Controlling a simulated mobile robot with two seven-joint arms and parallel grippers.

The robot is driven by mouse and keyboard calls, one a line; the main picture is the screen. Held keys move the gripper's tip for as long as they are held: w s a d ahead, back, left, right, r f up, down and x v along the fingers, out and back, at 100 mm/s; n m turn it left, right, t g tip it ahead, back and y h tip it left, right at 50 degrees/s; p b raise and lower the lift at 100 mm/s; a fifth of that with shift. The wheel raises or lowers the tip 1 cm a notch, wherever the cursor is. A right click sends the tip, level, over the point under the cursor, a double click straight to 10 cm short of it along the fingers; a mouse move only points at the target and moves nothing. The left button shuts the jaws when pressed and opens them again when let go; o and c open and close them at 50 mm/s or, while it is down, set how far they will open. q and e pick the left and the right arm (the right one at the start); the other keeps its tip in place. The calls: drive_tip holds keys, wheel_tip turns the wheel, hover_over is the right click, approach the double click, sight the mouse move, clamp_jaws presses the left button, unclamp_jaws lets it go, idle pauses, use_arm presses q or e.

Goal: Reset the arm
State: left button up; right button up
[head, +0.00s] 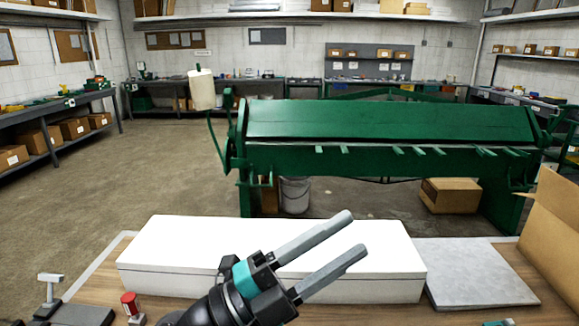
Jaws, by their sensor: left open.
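My left gripper (350,234) is in the lower middle of the head view. Its two grey fingers are parallel and spread apart, pointing up and to the right, with nothing between them. It is in front of a long white box (200,250) on the wooden table and overlaps the box's front and top in the picture. I cannot tell whether it touches the box. My right gripper does not show.
A grey slab (475,272) lies right of the white box, beside an open cardboard box (555,235). A red-topped object (131,304) and a small grey stand (50,290) are at front left. A green bending machine (390,125) stands beyond the table. Floor at left is clear.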

use_arm(q)
drive_tip(key=w+a+f+n+t+y, duration=0.2)
drive_tip(key=w+a+n+t+y, duration=0.1)
drive_tip(key=a+n+t+y, duration=0.5)
drive_tip(key=w+a+f+n+t+y, duration=0.1)
drive_tip(key=w+a+n+t+y, duration=0.35)
drive_tip(key=n, duration=0.55)
drive_tip(key=s+a+f+n+g+y, duration=0.2)
drive_tip(key=a+f+n+g+y, duration=0.15)
drive_tip(key=f, duration=0.45)
drive_tip(key=s+a+f+n+g+y, duration=0.25)
drive_tip(key=a+f+n+y, duration=0.2)
drive_tip(key=f, duration=0.35)
drive_tip(key=s+a+f+n+g, duration=0.1)
drive_tip(key=s+f+g, duration=1.15)
drive_tip(key=s, duration=0.55)
wheel_tip(320, 180, down, 27)
drive_tip(key=s+b, duration=0.2)
drive_tip(key=b, duration=0.1)
drive_tip(key=s+a+f+g+b, duration=0.1)
drive_tip(key=s+a+f+b, duration=0.2)
drive_tip(key=s+f, duration=1.2)
drive_tip(key=shift+s+f, duration=0.35)
drive_tip(key=shift+f, duration=0.35)
drive_tip(key=shift+a+y, duration=0.1)
drive_tip(key=shift+y, duration=0.15)
drive_tip(key=shift+c, duration=0.2)
